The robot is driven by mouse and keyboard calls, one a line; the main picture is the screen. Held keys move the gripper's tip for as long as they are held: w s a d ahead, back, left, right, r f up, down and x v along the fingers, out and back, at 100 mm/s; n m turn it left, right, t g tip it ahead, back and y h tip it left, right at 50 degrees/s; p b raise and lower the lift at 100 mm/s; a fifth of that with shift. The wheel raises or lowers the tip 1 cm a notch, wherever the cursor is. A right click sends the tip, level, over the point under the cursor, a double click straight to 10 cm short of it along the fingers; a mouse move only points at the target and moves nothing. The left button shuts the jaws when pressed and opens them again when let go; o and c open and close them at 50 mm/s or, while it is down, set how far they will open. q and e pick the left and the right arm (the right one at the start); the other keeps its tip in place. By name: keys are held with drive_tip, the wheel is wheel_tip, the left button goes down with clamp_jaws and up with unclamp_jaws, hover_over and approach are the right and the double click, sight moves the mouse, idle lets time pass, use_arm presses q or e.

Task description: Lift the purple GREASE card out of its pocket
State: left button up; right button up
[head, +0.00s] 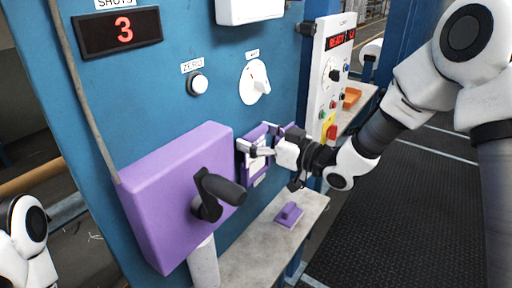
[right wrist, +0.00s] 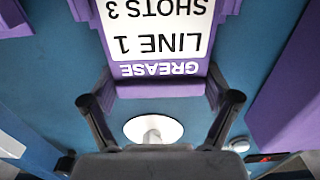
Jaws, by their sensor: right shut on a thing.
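The purple GREASE card (head: 258,169) is at the blue panel, just right of the purple box, its white label facing out. In the right wrist view the card (right wrist: 163,69) appears upside down, reading GREASE, LINE 1, SHOTS 3. Purple pocket sides (right wrist: 231,7) flank its far part; how deep it sits is cut off by the frame. My right gripper (head: 255,148) is shut on the card, with one finger at each side of its GREASE end in the wrist view (right wrist: 160,93). My left gripper is out of view; only part of that arm shows.
The purple box (head: 165,190) with a black crank handle (head: 220,192) juts out left of my right gripper. A shelf (head: 245,265) below holds a small purple piece (head: 289,214). A white dial (head: 254,82) and a control box (head: 330,75) are above and right.

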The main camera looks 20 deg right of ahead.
sight(249, 104)
drive_tip(key=shift+s+r+p, duration=0.1)
drive_tip(key=shift+r+p, duration=2.65)
drive_tip(key=shift+r, duration=1.15)
drive_tip(key=shift+f, duration=0.1)
drive_tip(key=shift+f, duration=0.1)
